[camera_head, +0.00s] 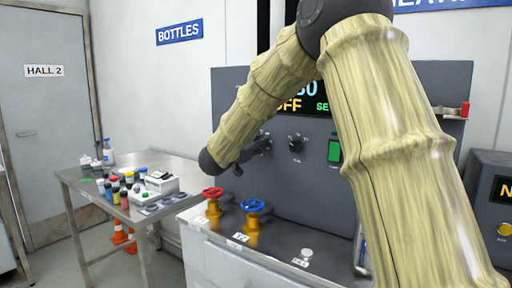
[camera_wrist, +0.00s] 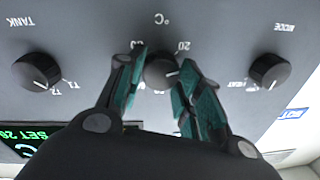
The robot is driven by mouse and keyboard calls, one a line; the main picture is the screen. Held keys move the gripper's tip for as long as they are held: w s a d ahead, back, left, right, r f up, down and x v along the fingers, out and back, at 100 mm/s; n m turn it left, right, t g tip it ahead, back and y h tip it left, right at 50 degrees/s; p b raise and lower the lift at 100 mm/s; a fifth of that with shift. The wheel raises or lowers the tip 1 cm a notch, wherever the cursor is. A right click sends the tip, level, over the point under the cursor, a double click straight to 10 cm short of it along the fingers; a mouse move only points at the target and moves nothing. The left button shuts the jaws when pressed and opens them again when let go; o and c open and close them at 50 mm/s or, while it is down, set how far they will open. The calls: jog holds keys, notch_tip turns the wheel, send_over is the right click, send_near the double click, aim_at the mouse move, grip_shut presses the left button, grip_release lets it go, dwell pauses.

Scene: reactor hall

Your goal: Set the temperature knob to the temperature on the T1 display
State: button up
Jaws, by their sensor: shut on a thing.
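The temperature knob (camera_wrist: 158,74), dark and round under the °C label, is on the grey panel in the wrist view, which appears upside down. My gripper (camera_wrist: 161,62) has its teal-padded fingers on both sides of this knob, shut on it. The fingers hide part of the knob and its scale; a 20 mark shows. In the head view my gripper (camera_head: 258,146) is at the panel. The display (camera_head: 308,95) is partly covered by my arm; "OFF" and the end of a number show. The T1 reading cannot be made out.
The TANK knob (camera_wrist: 38,72) and MODE knob (camera_wrist: 269,71) flank the temperature knob. Below the panel are a red valve (camera_head: 212,193) and a blue valve (camera_head: 252,206). A green switch (camera_head: 334,149) is right of the knobs. A metal table (camera_head: 90,181) with bottles stands left.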

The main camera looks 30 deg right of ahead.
jog(key=shift+f+m+b, duration=0.1)
jog(key=shift+m+b, duration=0.95)
jog(key=shift+m, duration=0.65)
jog(key=o, duration=1)
jog(key=v, duration=1.2)
